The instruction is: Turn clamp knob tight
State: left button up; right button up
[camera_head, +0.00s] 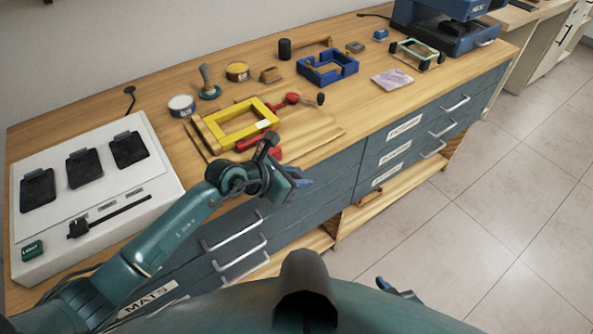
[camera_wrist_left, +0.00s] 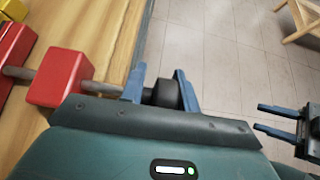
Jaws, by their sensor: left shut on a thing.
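A red clamp (camera_head: 246,142) sits at the bench's front edge by a yellow frame (camera_head: 213,119). In the left wrist view its red block (camera_wrist_left: 59,78) has a grey rod running to a black knob (camera_wrist_left: 166,92), which stands out past the edge. My left gripper (camera_head: 291,181) is shut on the black knob, one blue finger on each side of it in the left wrist view (camera_wrist_left: 160,78). In the head view my arm hides the knob. My right gripper (camera_head: 390,287) is low, away from the bench; the left wrist view shows its fingers (camera_wrist_left: 268,120) apart and empty.
Drawer handles (camera_head: 238,255) stick out below. The floor (camera_head: 480,200) at right is clear.

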pick_arm(q)
jog(key=shift+s+d+f, duration=0.15)
jog(key=shift+s+d, duration=0.25)
jog(key=o, duration=0.8)
jog(key=shift+w+a, duration=0.1)
jog(key=shift+a, duration=0.1)
jog(key=shift+a+r, duration=0.25)
jog(key=shift+b+v, duration=0.5)
jog(key=shift+v, duration=5.8)
jog(key=shift+d, duration=0.1)
